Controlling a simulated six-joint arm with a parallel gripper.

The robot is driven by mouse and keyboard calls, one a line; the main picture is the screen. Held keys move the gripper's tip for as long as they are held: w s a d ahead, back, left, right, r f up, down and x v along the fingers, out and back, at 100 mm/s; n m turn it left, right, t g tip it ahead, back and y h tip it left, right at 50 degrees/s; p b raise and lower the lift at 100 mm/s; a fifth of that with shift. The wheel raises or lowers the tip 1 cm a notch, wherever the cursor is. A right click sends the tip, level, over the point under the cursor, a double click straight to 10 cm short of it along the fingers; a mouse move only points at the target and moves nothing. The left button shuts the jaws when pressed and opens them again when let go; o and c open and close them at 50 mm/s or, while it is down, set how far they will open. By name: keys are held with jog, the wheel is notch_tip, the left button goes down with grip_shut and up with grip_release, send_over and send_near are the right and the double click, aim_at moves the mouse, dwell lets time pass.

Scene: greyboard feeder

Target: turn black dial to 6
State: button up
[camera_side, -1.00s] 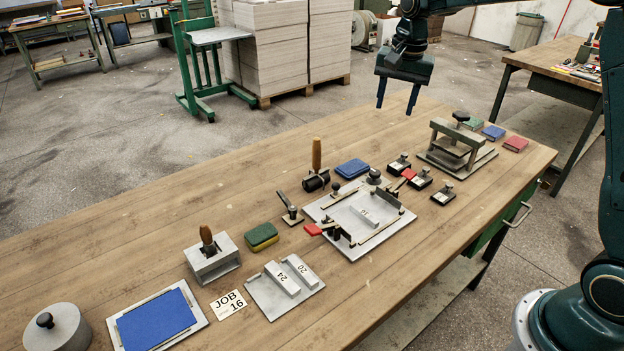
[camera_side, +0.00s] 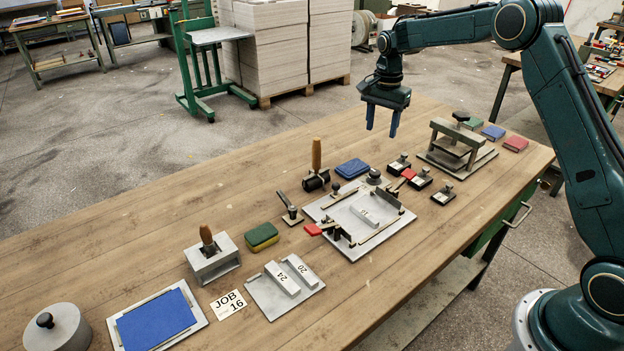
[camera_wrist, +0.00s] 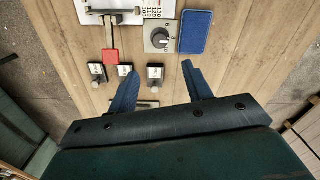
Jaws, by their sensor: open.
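The black dial (camera_side: 374,174) sits at the far right corner of the grey feeder plate (camera_side: 345,244). In the wrist view my gripper's fingers (camera_wrist: 160,70) point toward the dial, which shows beyond the fingertips.
A blue pad (camera_side: 352,168) lies beside the dial, and a wooden-handled roller (camera_side: 316,178) stands left of it. Small black-knobbed blocks (camera_side: 420,180) and a red-ended lever (camera_side: 408,174) are close on the right. A press (camera_side: 457,145) stands farther right.

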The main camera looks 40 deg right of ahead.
aim_at(375, 171)
notch_tip(375, 171, down, 13)
jog(key=shift+f, duration=0.2)
dwell(0.5)
jog(key=c, duration=1)
jog(key=shift+n, duration=0.4)
jog(key=n, duration=1.1)
